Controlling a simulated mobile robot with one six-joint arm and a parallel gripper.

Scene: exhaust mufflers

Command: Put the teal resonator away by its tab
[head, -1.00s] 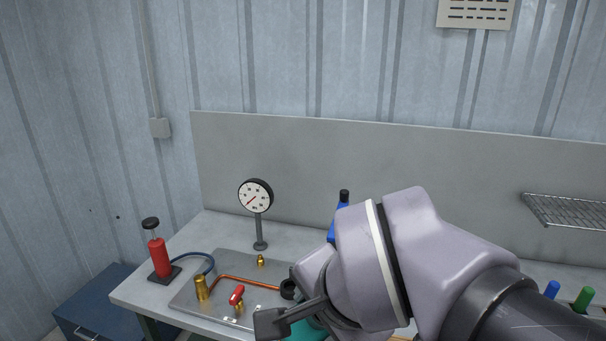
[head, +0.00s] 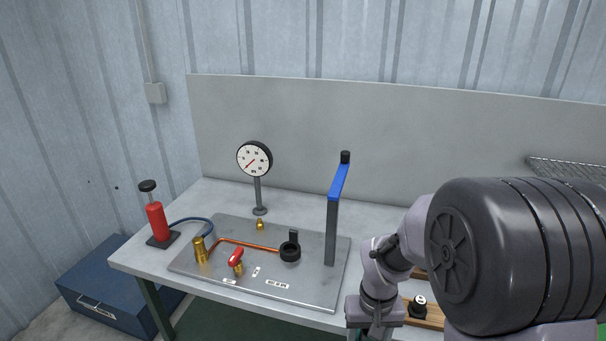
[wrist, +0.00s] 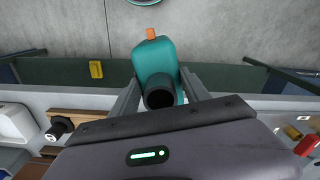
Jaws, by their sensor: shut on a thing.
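The teal resonator (wrist: 156,58) is in the wrist view, a rounded teal body with an orange tab (wrist: 152,34) at its far end and an open black pipe (wrist: 161,92) at the near end. My gripper (wrist: 160,76) is shut on it, one finger on each side near the black pipe. The tab points away from my gripper and is free of the fingers. The resonator hangs clear, with grey floor behind it. In the head view neither the resonator nor my fingertips show; my arm reaches down past the bench's front edge.
A red pump (head: 156,222) stands left. A blue cabinet (head: 110,300) is below left.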

